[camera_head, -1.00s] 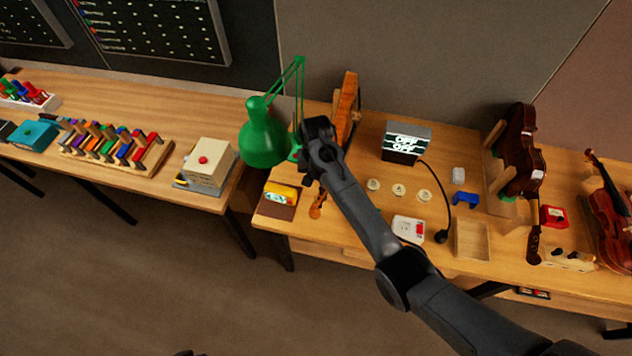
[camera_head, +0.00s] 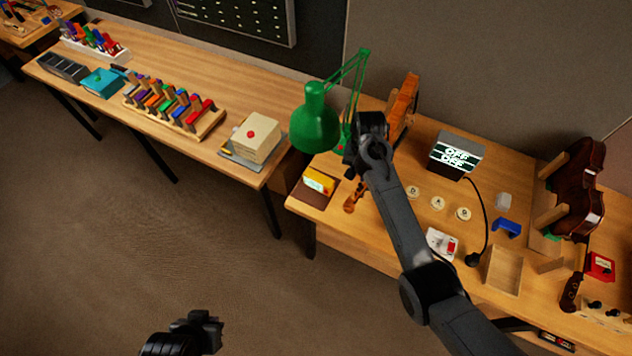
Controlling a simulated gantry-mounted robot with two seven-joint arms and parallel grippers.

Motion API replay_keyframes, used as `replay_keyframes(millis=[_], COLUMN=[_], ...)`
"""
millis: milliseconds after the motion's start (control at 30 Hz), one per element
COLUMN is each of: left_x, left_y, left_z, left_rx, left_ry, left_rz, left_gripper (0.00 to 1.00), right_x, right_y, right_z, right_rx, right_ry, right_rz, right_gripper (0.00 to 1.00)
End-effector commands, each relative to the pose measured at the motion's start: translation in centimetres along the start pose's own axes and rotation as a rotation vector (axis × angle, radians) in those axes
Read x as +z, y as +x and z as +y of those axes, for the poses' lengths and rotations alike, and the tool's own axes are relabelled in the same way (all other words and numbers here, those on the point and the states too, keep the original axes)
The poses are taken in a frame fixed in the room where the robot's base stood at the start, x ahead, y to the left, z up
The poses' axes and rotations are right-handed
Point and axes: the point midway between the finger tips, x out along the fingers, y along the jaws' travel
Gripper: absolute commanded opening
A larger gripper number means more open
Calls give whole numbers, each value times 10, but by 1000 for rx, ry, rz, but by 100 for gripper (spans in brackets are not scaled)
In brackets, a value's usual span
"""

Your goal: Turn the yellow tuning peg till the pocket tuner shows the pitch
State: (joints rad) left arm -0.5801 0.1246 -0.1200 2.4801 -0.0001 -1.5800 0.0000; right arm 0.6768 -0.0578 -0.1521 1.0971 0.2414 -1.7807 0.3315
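A dark box with a lit display (camera_head: 457,156), which seems to read "OFF", stands at the back of the right bench; a black cable runs from it. I cannot tell whether it is the pocket tuner. A small brown scroll-shaped piece (camera_head: 352,199) lies near the bench's front left. No yellow tuning peg can be made out. My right gripper (camera_head: 362,158) is above the bench's left part, beside the green lamp and behind the scroll piece; its fingers are hidden or too dark to read. My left gripper (camera_head: 205,330) is low over the floor, away from both benches, its opening unclear.
A green lamp (camera_head: 315,125) stands close left of my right gripper. A yellow item (camera_head: 320,182) lies on a brown pad. Round discs (camera_head: 438,203), a white-and-red device (camera_head: 441,244) and a wooden tray (camera_head: 503,271) lie near my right arm. A violin body (camera_head: 575,190) stands at right.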

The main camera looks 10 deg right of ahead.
Motion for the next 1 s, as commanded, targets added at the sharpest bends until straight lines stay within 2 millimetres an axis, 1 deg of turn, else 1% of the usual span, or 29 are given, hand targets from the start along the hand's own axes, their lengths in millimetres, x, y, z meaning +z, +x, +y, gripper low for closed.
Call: replay_keyframes(millis=[333,867,967,1000], left_x=[-1,0,0,0], left_y=[0,0,0,0], left_z=[3,0,0,-1], left_rx=[8,1,-2,-2], left_ry=[-10,-1,2,3], left_rz=[2,0,0,0], left_gripper=[0,0,0,0], right_x=[0,0,4,7], right_y=[0,0,5,10], right_z=[0,0,2,3], right_rx=[0,0,4,8], right_ry=[0,0,0,0], right_rz=[0,0,-9,-17], right_gripper=[22,22,22,22])
